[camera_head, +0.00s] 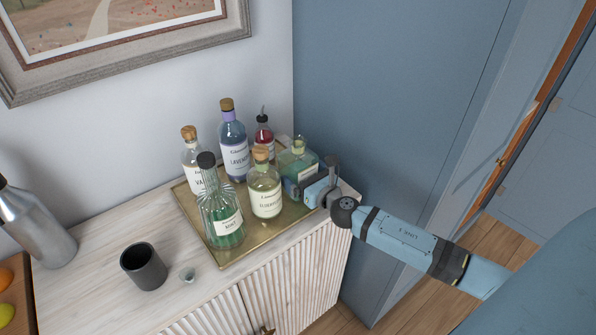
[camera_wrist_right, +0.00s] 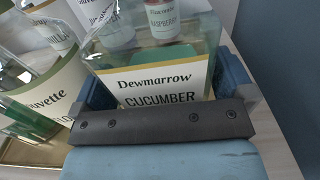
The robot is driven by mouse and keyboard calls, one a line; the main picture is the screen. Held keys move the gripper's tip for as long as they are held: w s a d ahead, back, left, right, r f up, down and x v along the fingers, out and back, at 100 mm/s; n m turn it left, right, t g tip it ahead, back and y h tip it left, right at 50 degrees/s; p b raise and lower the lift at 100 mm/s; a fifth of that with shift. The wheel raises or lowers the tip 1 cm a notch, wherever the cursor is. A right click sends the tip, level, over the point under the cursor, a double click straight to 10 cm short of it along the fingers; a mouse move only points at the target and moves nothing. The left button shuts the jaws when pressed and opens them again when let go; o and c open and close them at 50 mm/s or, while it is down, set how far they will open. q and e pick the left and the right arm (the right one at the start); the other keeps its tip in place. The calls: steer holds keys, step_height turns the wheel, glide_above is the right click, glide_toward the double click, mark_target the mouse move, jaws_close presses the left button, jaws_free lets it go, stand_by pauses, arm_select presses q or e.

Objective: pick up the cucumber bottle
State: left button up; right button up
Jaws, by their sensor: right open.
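The cucumber bottle (camera_head: 292,161) is a squarish clear glass bottle with pale green liquid, standing upright at the right end of the brass tray (camera_head: 223,262). In the right wrist view its label (camera_wrist_right: 157,84) reads "Dewmarrow CUCUMBER". My right gripper (camera_head: 306,182) comes in from the right at the bottle's lower part. In the wrist view its open blue fingers (camera_wrist_right: 165,85) lie on either side of the bottle. I cannot tell whether either finger touches the glass. The bottle's base is hidden behind the gripper. My left gripper is not in view.
Close left stands a round elderflower bottle (camera_head: 266,193); behind are lavender (camera_head: 234,146) and raspberry (camera_head: 263,134) bottles. Vanilla (camera_head: 192,162) and mint (camera_head: 223,222) bottles stand farther left. A dark cup (camera_head: 144,267) is off the tray. A blue-grey panel (camera_head: 385,90) rises at right.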

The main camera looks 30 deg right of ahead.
steer(key=shift+w, duration=0.7)
steer(key=c, duration=1)
steer(key=shift+r, duration=0.1)
steer(key=shift+c, duration=1.3)
steer(key=shift+r, duration=0.2)
